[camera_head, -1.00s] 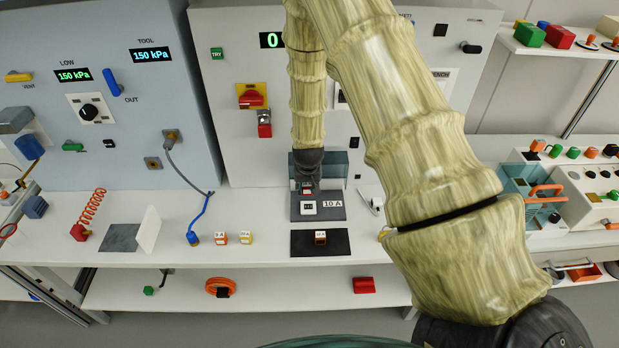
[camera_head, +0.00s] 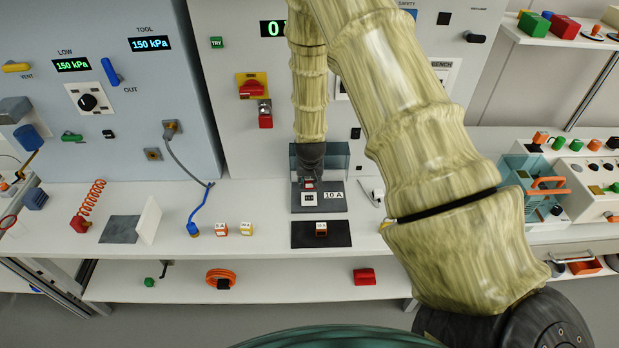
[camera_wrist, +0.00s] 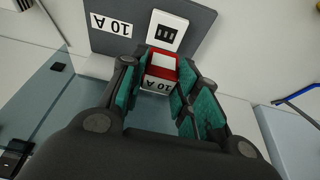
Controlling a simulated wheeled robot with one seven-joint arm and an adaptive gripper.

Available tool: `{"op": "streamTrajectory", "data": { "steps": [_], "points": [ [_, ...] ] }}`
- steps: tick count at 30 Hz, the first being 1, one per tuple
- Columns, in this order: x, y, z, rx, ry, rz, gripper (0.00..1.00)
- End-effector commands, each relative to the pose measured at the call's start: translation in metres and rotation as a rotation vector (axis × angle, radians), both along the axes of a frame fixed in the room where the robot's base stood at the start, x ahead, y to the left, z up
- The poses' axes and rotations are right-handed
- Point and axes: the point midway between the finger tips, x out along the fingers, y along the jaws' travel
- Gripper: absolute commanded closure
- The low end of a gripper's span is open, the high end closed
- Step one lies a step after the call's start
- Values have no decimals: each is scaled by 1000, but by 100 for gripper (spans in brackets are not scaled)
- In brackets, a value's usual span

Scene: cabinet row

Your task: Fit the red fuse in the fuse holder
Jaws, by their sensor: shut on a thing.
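My gripper (camera_wrist: 158,88) is shut on the red fuse (camera_wrist: 163,62), which has a white face marked 10 A and sits between the teal finger pads. In the head view the red fuse (camera_head: 309,184) shows as a small red spot below my gripper (camera_head: 310,176). The fuse holder (camera_wrist: 165,33) is a white block with dark slots on a grey plate (camera_wrist: 195,18) labelled 10 A. In the head view the holder (camera_head: 309,199) lies just in front of the fuse. I cannot tell whether fuse and holder touch.
A black mat (camera_head: 300,240) with an orange fuse (camera_head: 321,229) lies in front of the grey plate. Two more fuses, orange (camera_head: 221,229) and yellow (camera_head: 246,229), stand to the left. A teal clear-walled box (camera_head: 336,160) stands behind my gripper.

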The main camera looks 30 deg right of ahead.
Motion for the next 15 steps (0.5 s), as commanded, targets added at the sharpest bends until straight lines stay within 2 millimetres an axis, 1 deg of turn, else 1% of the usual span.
{"op": "streamTrajectory", "data": {
  "steps": [1,15],
  "points": [
    [0,0,-5,0,0,0,97],
    [0,0,-33,0,0,0,97]
  ]
}}
